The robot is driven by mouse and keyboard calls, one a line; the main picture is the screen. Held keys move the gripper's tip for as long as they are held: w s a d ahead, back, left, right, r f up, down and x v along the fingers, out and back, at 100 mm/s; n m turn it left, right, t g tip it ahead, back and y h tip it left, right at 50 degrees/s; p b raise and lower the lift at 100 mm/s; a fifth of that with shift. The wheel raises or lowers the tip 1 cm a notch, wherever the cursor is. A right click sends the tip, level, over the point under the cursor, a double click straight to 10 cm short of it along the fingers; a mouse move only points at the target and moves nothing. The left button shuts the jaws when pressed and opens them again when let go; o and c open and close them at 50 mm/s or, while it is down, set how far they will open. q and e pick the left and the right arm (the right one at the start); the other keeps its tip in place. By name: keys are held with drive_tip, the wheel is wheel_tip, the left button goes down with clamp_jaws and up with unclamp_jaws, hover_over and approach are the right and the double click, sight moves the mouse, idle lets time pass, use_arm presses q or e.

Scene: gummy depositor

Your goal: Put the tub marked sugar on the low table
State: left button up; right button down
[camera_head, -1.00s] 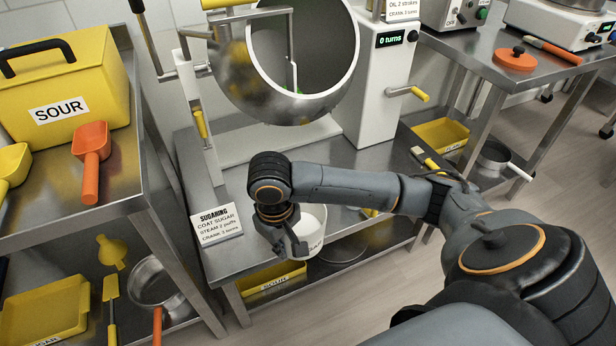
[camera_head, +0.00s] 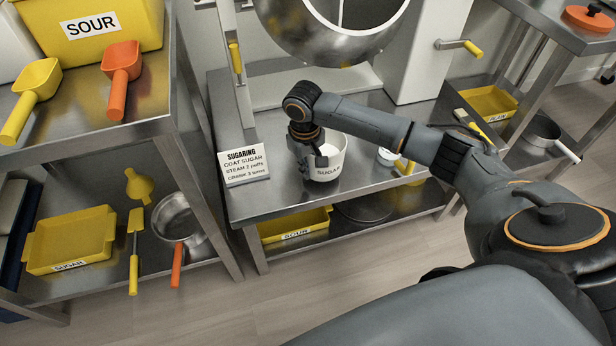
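A white round tub (camera_head: 334,161) marked SUGAR, with pale contents, stands upright on the metal table (camera_head: 270,206) below the big drum. My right gripper (camera_head: 312,164) points down at the tub's left rim. One finger shows over the tub's opening, and the other side is dark and small at the outer left wall. Whether the fingers press on the wall cannot be told. A yellow tray (camera_head: 70,241), also marked SUGAR, is on the lower shelf at the left. My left gripper is not in view.
A SUGARING sign (camera_head: 243,166) stands left of the tub. A small white round item (camera_head: 387,157) and yellow-handled tools are right of it. The steel drum (camera_head: 335,35) hangs behind. A yellow bin (camera_head: 295,227) sits on the shelf below. Bare tabletop shows in front of the tub.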

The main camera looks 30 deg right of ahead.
wheel_tip(320, 180, down, 3)
drive_tip(key=shift+r+b, duration=0.2)
drive_tip(key=shift+b, duration=0.1)
drive_tip(key=shift+f, duration=0.2)
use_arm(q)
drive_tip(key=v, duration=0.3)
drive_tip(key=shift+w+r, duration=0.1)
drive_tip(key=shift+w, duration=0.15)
use_arm(e)
drive_tip(key=shift+f, duration=0.1)
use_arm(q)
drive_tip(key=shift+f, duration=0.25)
use_arm(e)
drive_tip(key=c, duration=1.5)
unclamp_jaws()
